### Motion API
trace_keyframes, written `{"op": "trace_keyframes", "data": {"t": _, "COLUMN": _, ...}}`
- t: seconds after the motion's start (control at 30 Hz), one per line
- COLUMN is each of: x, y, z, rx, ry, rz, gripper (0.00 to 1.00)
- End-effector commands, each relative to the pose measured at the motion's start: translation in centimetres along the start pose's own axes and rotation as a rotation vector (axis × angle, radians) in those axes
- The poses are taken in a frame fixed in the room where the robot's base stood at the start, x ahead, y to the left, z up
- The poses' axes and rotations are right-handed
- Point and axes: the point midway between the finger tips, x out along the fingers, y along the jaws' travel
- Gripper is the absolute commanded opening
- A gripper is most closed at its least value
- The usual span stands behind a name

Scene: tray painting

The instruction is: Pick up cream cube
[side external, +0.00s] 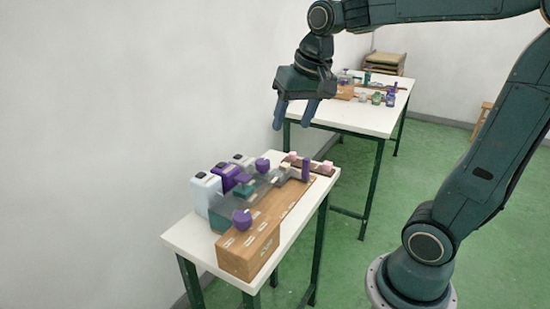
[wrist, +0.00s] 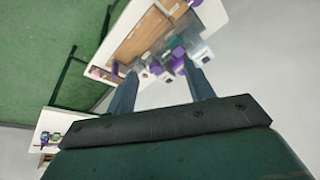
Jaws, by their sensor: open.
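My gripper (side external: 291,124) is open and empty, high above the near table, with its two blue fingers pointing down and apart. It also shows in the wrist view (wrist: 160,68), its fingers framing part of the tabletop items. A small pale block (side external: 291,171) sits among the items at the far end of the near table, beside a purple upright piece (side external: 306,170). It may be the cream cube, but it is too small to be sure. Nothing is between the fingers.
The near white table (side external: 182,238) holds a wooden box (side external: 236,257), a clear tray (side external: 222,221), white and purple containers (side external: 203,191), and several purple and pink pieces. A second cluttered white table (side external: 345,118) stands behind. A wall is at left.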

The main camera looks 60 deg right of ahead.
Motion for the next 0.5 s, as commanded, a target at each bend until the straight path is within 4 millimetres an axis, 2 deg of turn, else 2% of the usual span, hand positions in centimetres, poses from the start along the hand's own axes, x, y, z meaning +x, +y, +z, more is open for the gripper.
{"op": "trace_keyframes", "data": {"t": 0.1, "x": 1.1, "y": 0.4, "z": -2.9, "rx": 0.106, "ry": -0.028, "rz": 0.025, "gripper": 0.53}}
{"op": "trace_keyframes", "data": {"t": 0.37, "x": 4.1, "y": 2.1, "z": -8.8, "rx": 0.335, "ry": -0.077, "rz": 0.078, "gripper": 0.53}}
{"op": "trace_keyframes", "data": {"t": 0.5, "x": 6.3, "y": 3.5, "z": -11.7, "rx": 0.46, "ry": -0.104, "rz": 0.108, "gripper": 0.53}}
